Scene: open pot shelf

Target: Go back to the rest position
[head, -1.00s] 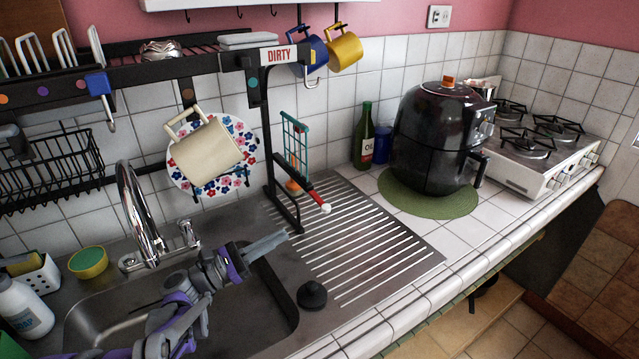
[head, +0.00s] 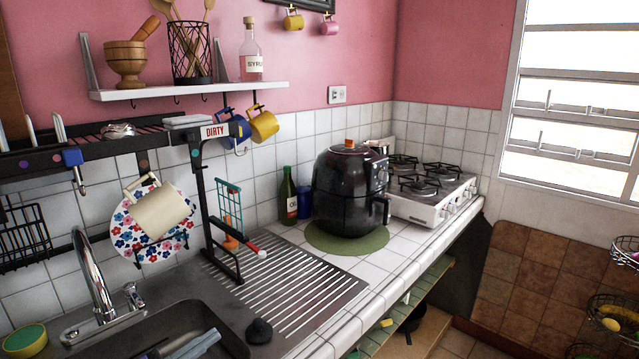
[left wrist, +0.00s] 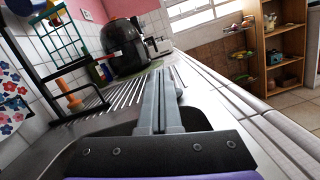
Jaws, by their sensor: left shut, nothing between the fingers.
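My left gripper (head: 192,346) shows at the bottom edge of the head view, over the sink (head: 150,325). Its grey fingers (left wrist: 159,102) are together in the left wrist view, with nothing between them. They point along the counter toward the ribbed drainboard (head: 290,290). Most of my left arm is below the head view's frame. My right gripper shows in neither view.
The black dish rack (head: 208,215) stands over the sink, holding a cream mug (head: 160,212) and a flowered plate (head: 128,235). A black stopper (head: 259,331) lies near the sink's right edge. A black air fryer (head: 345,195) and stove (head: 430,195) stand farther right.

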